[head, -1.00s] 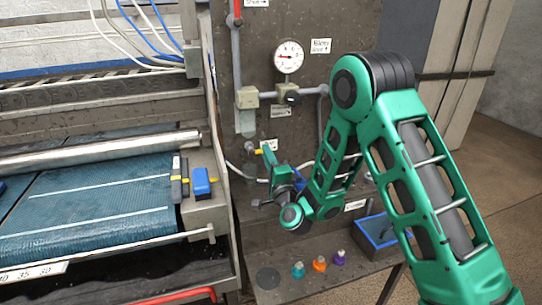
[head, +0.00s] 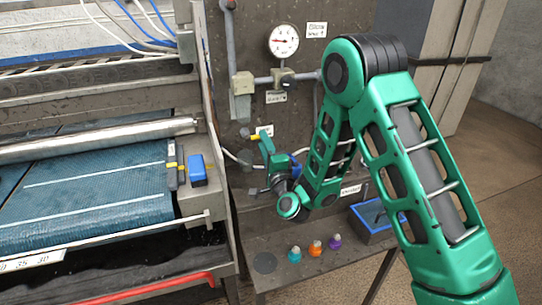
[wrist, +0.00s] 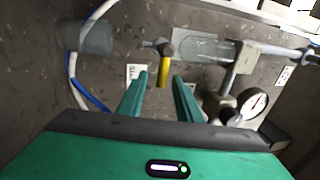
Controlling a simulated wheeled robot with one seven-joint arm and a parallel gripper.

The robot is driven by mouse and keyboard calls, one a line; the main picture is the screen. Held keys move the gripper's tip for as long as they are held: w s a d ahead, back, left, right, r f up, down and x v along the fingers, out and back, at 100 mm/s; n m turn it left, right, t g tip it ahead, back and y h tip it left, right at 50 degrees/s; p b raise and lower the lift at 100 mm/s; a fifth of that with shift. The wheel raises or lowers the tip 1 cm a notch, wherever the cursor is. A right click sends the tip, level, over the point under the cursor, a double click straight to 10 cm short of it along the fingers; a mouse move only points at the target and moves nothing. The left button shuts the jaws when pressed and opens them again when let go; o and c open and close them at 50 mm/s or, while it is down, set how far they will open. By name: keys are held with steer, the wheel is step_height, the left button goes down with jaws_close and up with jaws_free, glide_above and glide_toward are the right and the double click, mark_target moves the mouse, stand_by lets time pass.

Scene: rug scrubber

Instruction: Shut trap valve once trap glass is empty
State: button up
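The trap valve's yellow handle (wrist: 165,72) stands out from a small pipe fitting below the trap glass in the head view. It lies just beyond and between my fingertips in the wrist view, with no clear contact. The handle also shows as a small yellow piece (head: 256,137) in the head view. The trap glass (wrist: 195,48) is a clear grey tube beside the valve. I see no coloured liquid in it, but I cannot tell its level for certain. My gripper (wrist: 160,82) is open and empty, and in the head view it faces the panel (head: 264,140).
A pressure gauge (head: 284,41) and a pipe with a knob (head: 284,77) are above the trap. White and blue hoses run close by the valve. The roller machine (head: 100,185) stands left. A shelf below holds small coloured bottles (head: 315,248) and a blue tray (head: 377,222).

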steer(key=v, duration=0.9)
steer(key=shift+s, duration=0.3)
steer(key=shift+d+f, duration=0.1)
steer(key=shift+f, duration=0.05)
